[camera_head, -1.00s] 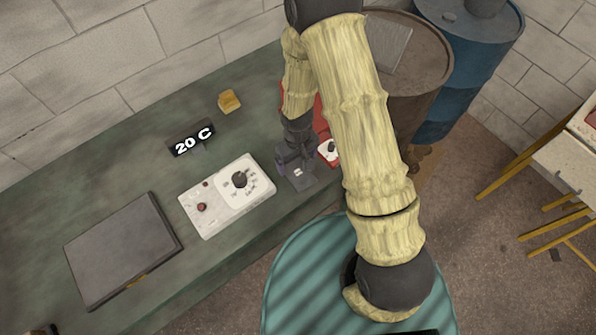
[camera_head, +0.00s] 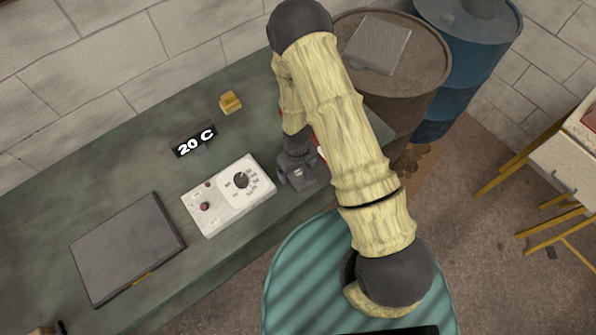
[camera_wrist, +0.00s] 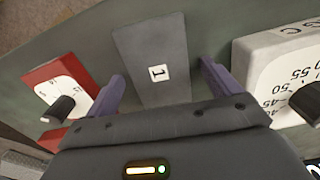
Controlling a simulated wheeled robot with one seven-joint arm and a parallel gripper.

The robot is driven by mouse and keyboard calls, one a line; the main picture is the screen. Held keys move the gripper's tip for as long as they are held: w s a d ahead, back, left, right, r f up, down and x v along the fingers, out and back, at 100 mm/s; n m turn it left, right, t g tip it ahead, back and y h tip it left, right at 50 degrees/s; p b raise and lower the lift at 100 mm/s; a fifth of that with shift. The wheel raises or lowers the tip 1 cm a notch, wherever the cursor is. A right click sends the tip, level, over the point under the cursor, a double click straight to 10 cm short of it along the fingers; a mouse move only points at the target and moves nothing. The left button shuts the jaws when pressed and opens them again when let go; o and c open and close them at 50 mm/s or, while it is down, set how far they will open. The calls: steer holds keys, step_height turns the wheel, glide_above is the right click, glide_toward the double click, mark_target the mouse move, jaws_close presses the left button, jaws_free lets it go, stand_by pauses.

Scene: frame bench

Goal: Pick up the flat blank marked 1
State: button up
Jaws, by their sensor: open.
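The flat blank marked 1 (camera_wrist: 150,45) is a dark grey plate lying on the green bench, with a white label reading 1. In the wrist view it lies between the two purple fingers of my gripper (camera_wrist: 160,88), which are open, with a gap on each side. The lower end of the blank is hidden behind my gripper's body. In the head view my gripper (camera_head: 298,178) points down at the bench's front edge, to the right of the white dial box, and it hides the blank there.
The white dial box (camera_head: 229,196) stands close on one side and a red box with a dial (camera_wrist: 58,92) on the other. Brown (camera_head: 440,60) and blue (camera_head: 466,85) drums stand behind.

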mark_target(298, 171)
stand_by(0.4)
steer(key=c, duration=1.2)
steer(key=shift+o, duration=0.2)
steer(key=shift+r, duration=0.1)
step_height(298, 171, up, 10)
steer(key=b, duration=0.2)
steer(key=shift+b, duration=0.35)
